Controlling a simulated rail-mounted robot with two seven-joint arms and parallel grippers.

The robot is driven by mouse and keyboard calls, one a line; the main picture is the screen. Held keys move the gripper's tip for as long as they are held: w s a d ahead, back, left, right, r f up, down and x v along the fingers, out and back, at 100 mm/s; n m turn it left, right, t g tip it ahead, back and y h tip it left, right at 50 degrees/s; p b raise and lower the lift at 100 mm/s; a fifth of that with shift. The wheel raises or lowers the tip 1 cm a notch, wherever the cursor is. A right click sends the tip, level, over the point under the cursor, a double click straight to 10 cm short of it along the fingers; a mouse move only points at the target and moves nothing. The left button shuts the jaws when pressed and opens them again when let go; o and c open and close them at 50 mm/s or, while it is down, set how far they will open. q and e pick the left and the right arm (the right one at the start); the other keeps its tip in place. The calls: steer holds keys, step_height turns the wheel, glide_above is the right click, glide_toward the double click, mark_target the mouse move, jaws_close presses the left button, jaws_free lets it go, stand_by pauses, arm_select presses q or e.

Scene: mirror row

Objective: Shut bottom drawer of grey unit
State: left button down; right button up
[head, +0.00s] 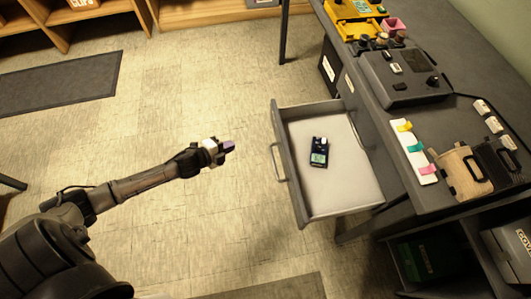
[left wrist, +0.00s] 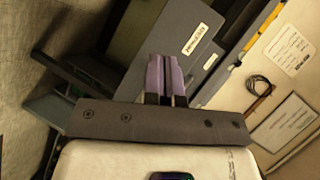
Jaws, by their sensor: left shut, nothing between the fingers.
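A pale-lined grey drawer (head: 345,190) stands pulled well out of the grey unit (head: 368,118) under the bench, in the head view. Its bar handle (head: 279,163) is on the left-facing front. A small dark device with a screen (head: 319,151) lies inside. I cannot tell from the frames which level this drawer is. My left gripper (head: 229,146) is shut and empty, left of the handle and apart from it in the picture. Its purple fingers (left wrist: 166,75) are together in the left wrist view, below a labelled grey surface (left wrist: 190,35). My right gripper is not in view.
The bench top (head: 465,105) carries a grey console (head: 405,78), a tan bag-like item (head: 458,172) and several small things. Dark mats (head: 60,82) lie on the floor. Wooden shelving (head: 110,12) stands at the back. Floor left of the drawer is clear.

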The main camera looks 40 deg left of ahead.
arm_select(q)
steer(key=s+d+r+m+h, duration=0.3)
steer(key=d+r+m+h, duration=0.25)
steer(key=m+h, duration=0.3)
steer(key=b, duration=0.2)
glide_toward(284, 148)
steer(key=x, duration=0.7)
steer(key=shift+w+f, duration=0.3)
steer(key=shift+w, duration=0.1)
